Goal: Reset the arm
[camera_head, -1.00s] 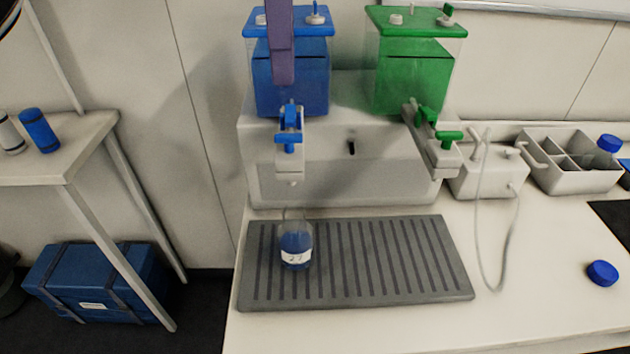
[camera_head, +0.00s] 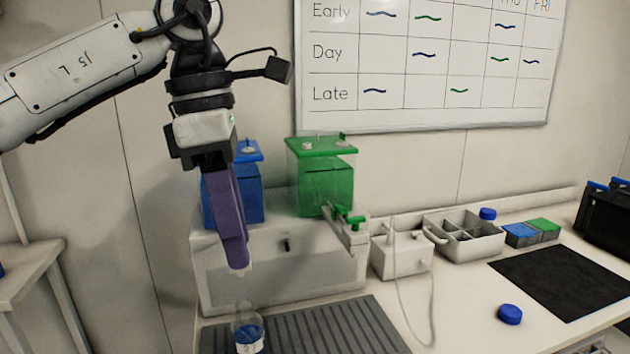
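My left arm comes in from the upper left. Its gripper (camera_head: 238,264) has purple fingers and points down in front of the dispenser, over the blue tank side. The fingers overlap from this angle, so I cannot see whether they are apart; no object shows at their tips. They hide the tap below the blue tank (camera_head: 249,188). A small clear bottle (camera_head: 248,336) with blue liquid and a label stands below the fingertips on the grey ribbed drip tray (camera_head: 320,331), apart from them. My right gripper is out of view.
The dispenser (camera_head: 290,277) also carries a green tank (camera_head: 327,185) with a green tap. Right of it are a white device (camera_head: 401,257) with a cable, a divided box (camera_head: 461,241), a blue cap (camera_head: 509,314) and a black mat (camera_head: 568,281). A whiteboard (camera_head: 430,102) hangs behind.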

